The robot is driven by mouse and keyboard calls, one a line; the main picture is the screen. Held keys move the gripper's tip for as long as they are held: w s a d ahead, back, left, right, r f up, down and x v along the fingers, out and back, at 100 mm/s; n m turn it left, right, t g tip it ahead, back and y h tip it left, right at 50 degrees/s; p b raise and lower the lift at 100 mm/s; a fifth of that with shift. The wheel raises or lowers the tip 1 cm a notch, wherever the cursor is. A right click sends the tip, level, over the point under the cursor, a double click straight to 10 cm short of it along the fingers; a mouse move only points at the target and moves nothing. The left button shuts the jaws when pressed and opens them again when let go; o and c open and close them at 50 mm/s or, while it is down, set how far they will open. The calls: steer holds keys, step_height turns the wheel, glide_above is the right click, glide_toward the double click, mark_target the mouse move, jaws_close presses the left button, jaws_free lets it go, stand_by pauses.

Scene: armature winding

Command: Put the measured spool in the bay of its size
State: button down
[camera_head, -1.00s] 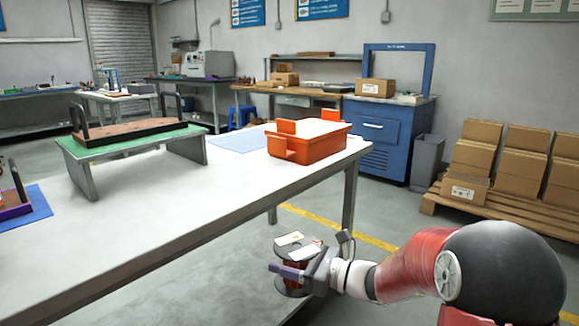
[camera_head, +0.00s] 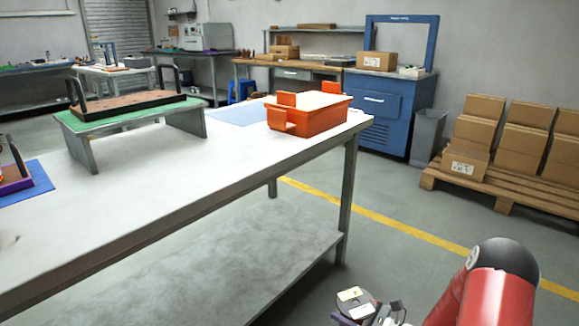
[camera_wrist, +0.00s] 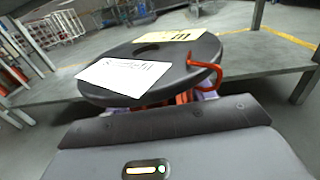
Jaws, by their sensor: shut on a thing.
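My gripper (camera_head: 372,319) is at the bottom edge of the head view, low in front of the table and mostly cut off. It is shut on the spool (camera_head: 356,301), which has a dark round flange with pale labels on top. In the wrist view the spool (camera_wrist: 205,76) fills the middle, with a white label, a yellowish label and a red-orange wire end over its rim. The writing on the labels is too small to read. An orange bin (camera_head: 310,120) stands at the table's far right end. No size bay can be made out for certain.
The white table (camera_head: 170,185) runs across the left, with a lower shelf (camera_head: 290,245). A green-topped stand (camera_head: 130,120) carries a brown tray with black handles. A blue mat (camera_head: 30,182) lies at left. Clear floor lies right of the table, before a pallet of boxes (camera_head: 500,185).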

steer(key=shift+r, duration=0.15)
steer(key=shift+w+a+r+m+t, duration=0.1)
steer(key=shift+w+a+m+t, duration=0.05)
steer(key=shift+m+t, duration=0.25)
steer(key=shift+w+a+r+m+t+h, duration=0.1)
steer(key=shift+a+r+m+t+h, duration=0.05)
steer(key=shift+m+t+h, duration=1.25)
steer(key=shift+t+h, duration=0.2)
steer(key=shift+h, duration=0.2)
steer(key=shift+s+d+f+m+t+h, duration=0.15)
steer(key=shift+m+t+h, duration=0.2)
steer(key=shift+h, duration=0.2)
steer(key=shift+s+d+f+m+t+h, duration=0.15)
steer(key=shift+m+t+h, duration=0.15)
steer(key=shift+h, duration=0.25)
steer(key=shift+w, duration=0.1)
